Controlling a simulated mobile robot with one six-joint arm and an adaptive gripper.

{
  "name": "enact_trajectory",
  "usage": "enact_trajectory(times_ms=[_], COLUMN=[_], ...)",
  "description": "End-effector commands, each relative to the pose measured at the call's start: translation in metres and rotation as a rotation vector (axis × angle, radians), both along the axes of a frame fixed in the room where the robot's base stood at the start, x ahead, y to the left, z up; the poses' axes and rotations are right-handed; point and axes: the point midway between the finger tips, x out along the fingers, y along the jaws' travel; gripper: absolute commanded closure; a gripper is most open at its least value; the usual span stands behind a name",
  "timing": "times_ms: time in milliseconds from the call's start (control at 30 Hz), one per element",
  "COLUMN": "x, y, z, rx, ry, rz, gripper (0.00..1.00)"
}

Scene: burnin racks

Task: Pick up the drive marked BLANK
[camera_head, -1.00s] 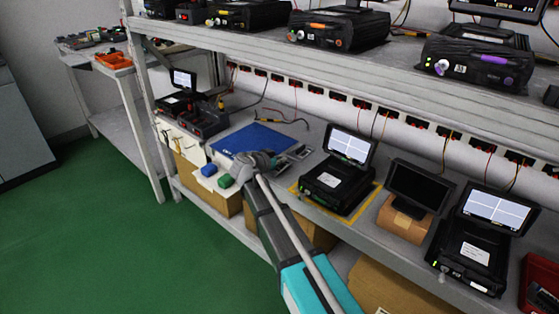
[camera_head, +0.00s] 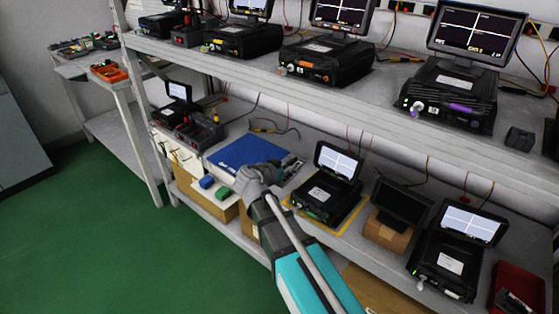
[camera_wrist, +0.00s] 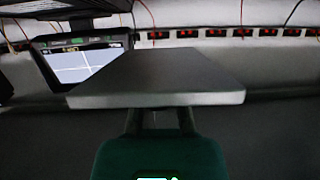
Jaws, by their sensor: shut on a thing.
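My gripper (camera_head: 268,172) is over the lower shelf, at the right edge of the blue mat (camera_head: 246,151); its fingers are too small to make out in the head view. In the wrist view a flat dark grey slab (camera_wrist: 155,80) fills the middle, level, with its near edge towards me. My gripper is shut on this slab. Two short dark posts join it to a dark green block (camera_wrist: 160,155) with a bright spot at the bottom edge. No BLANK marking is readable, so I cannot tell which drive this is.
A black unit with a lit screen (camera_head: 325,194) stands on a yellow-edged patch right of my gripper. A blue block (camera_head: 206,182) and a green block (camera_head: 224,194) lie near the front edge. The upper shelf (camera_head: 300,95) overhangs; green floor (camera_head: 100,250) is open at left.

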Motion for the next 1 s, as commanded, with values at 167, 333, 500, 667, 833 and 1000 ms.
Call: enact_trajectory(times_ms=[167,333,500,667,833,1000], x=[-0.022,-0.03,-0.031,-0.031,-0.031,-0.031], y=[-0.011,-0.014,-0.015,-0.015,-0.015,-0.015], z=[0.012,0.015,0.015,0.015,0.015,0.015], rx=[0.0,0.0,0.0,0.0,0.0,0.0], ry=[0.0,0.0,0.0,0.0,0.0,0.0], rz=[0.0,0.0,0.0,0.0,0.0,0.0], gripper=[1.0,1.0,1.0,1.0,1.0,1.0])
